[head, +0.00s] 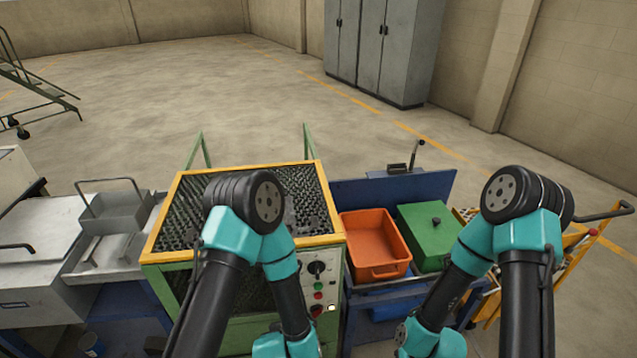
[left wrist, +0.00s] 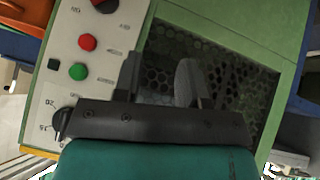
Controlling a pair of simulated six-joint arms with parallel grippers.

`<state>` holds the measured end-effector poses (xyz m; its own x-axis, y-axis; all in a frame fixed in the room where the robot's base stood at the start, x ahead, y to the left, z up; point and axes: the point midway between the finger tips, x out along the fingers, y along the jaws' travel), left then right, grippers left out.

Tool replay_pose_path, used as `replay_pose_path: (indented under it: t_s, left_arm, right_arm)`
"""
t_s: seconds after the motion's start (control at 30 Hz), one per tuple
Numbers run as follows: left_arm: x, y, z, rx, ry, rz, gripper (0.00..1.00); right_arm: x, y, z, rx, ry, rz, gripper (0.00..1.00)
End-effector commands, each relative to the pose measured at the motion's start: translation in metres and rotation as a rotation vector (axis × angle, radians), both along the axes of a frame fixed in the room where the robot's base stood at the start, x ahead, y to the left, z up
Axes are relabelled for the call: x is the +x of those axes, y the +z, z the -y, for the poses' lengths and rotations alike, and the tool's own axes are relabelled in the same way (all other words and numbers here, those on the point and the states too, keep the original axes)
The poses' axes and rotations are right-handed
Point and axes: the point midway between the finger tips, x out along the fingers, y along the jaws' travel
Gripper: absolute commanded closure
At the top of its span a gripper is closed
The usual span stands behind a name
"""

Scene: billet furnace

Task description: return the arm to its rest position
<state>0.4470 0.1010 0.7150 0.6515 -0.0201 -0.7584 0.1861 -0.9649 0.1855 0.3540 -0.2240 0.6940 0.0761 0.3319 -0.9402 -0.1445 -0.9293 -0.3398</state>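My two arms come in from the bottom of the head view, both folded with the elbows up. The left elbow is in front of the mesh-topped green furnace, and the right elbow is right of the green box. Neither gripper's fingers show in the head view. In the left wrist view my left gripper (left wrist: 160,82) has its two fingers apart with a gap between them and nothing held. It is in front of the furnace's mesh panel (left wrist: 225,90), beside the control panel (left wrist: 90,60). My right gripper is out of sight.
The furnace (head: 327,240) with a yellow rim stands at centre. An orange bin (head: 372,240) and a green lidded box (head: 428,238) stand on the blue bench to its right. A metal basket (head: 115,212) is at left.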

Motion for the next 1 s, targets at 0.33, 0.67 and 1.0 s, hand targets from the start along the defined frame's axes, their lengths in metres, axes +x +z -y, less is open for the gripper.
replay_pose_path:
  t_s: [0.33,0.67,1.0]
  left_arm:
    - [-0.042,-0.022,-0.076,-0.17,-0.101,-0.376,0.62]
    - [-0.091,-0.021,-0.123,-0.259,-0.204,-0.597,0.62]
    - [-0.093,-0.021,-0.124,-0.263,-0.211,-0.607,0.62]
  right_arm:
    - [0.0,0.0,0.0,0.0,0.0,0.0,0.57]
    - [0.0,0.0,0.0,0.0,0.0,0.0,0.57]
    - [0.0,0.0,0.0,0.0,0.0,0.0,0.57]
